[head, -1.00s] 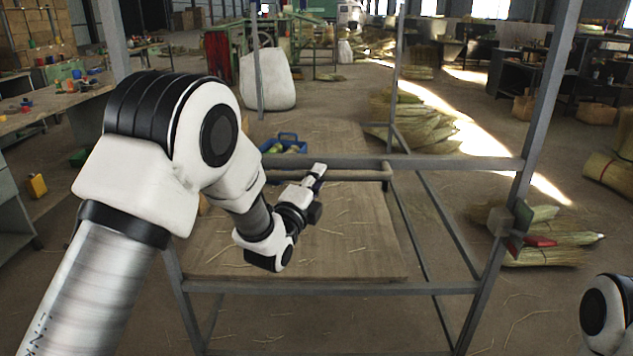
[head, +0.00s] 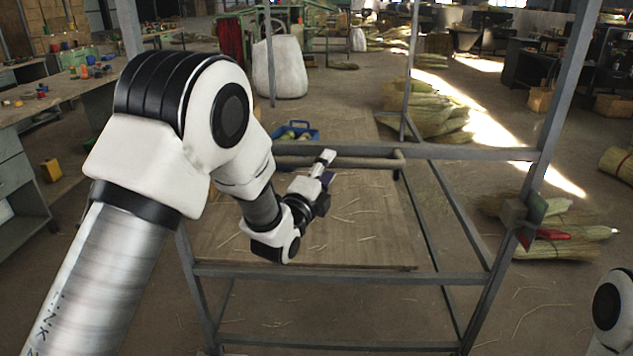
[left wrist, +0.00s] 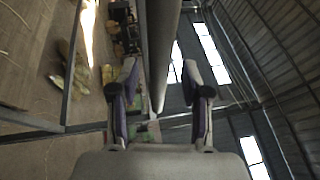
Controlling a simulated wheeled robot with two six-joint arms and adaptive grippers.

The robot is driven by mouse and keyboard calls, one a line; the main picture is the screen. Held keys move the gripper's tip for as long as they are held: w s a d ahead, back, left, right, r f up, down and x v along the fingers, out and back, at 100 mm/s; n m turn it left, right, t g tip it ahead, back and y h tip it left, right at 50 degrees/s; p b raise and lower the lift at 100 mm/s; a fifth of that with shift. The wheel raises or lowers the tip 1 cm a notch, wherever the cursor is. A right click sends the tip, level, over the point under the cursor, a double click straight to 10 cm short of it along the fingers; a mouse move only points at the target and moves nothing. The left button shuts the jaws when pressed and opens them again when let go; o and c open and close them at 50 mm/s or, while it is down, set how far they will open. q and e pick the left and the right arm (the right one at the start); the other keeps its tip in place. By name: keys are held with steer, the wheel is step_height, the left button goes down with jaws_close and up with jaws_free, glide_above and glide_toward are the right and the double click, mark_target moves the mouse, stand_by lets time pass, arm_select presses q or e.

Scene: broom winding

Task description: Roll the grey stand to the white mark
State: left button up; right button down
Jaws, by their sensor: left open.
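The grey stand (head: 470,153) is an upright frame of grey metal tubes in front of me. My left gripper (head: 325,158) is open at this bar. In the left wrist view the two fingers (left wrist: 158,85) are apart, with a thick grey bar (left wrist: 160,40) showing in the gap between them; I cannot tell if they touch it. My right gripper is out of view; only part of my right arm shows at the lower right. I cannot make out a white mark.
A brown board (head: 350,225) with loose straws shows through the stand. A blue crate (head: 300,134) and a white sack (head: 282,68) stand beyond. Broom bundles (head: 545,220) lie to the right.

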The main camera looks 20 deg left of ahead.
arm_select(q)
steer(key=v, duration=1)
steer(key=shift+s, duration=0.3)
steer(key=s+a+f+n+g+y, duration=0.1)
steer(key=s+f+g, duration=0.2)
steer(key=f, duration=0.7)
steer(key=s+f+n+g, duration=0.2)
steer(key=s+f, duration=0.2)
steer(key=f, duration=0.6)
steer(key=s+a+f+n+g+y, duration=0.1)
steer(key=s+f+g, duration=0.2)
steer(key=f, duration=0.6)
steer(key=s+a+f+n+g, duration=0.1)
steer(key=s+f+n+g, duration=0.6)
steer(key=s, duration=0.5)
steer(key=s+f+n+g, duration=0.55)
steer(key=s+n, duration=0.25)
steer(key=s, duration=0.4)
step_height(320, 180, up, 12)
steer(key=n+p, duration=0.1)
steer(key=p, duration=1.1)
steer(key=shift+a+n+t+p, duration=0.2)
steer(key=shift+n+t+p, duration=0.1)
steer(key=shift+t+p, duration=0.05)
